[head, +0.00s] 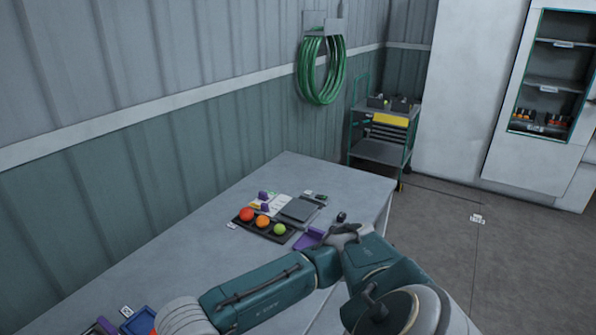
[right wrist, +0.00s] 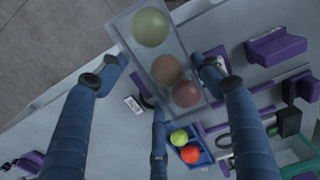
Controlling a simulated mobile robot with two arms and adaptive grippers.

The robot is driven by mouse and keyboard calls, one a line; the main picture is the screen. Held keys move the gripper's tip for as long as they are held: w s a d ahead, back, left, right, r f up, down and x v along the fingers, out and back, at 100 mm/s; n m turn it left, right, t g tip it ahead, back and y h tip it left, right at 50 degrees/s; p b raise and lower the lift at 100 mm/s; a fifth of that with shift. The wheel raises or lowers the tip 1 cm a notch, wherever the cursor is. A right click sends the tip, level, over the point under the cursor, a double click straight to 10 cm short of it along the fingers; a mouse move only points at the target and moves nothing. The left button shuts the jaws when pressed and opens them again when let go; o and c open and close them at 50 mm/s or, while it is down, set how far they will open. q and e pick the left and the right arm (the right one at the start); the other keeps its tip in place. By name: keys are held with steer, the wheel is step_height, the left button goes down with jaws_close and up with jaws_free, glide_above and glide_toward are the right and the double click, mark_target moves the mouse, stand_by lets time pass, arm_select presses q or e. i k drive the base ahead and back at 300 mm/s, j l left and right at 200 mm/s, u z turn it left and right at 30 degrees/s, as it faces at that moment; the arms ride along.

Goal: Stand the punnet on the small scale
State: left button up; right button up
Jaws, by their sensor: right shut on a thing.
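The punnet (right wrist: 184,50) is a clear box holding a green, an orange-brown and a red tomato. My right gripper (right wrist: 162,66) is shut on it, with fingers on both sides, in the right wrist view. It appears held above the table.
A dark tray (head: 268,235) with red, orange and green tomatoes sits beside the scale. A purple item (head: 309,239) lies in front. A blue tray (head: 138,321) is at lower left; purple holders (right wrist: 275,47) show in the wrist view. The table's far end (head: 295,165) is clear.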

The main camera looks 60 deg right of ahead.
mark_target(299, 207)
steer(key=l+u, duration=0.1)
steer(key=l, duration=0.4)
steer(key=k+l+u, duration=0.1)
steer(key=l, duration=0.4)
steer(key=k+l+u, duration=0.1)
steer(key=l, duration=0.4)
steer(key=k+l, duration=0.1)
steer(key=l, duration=0.4)
steer(key=k+l+u, duration=0.15)
steer(key=l, duration=0.35)
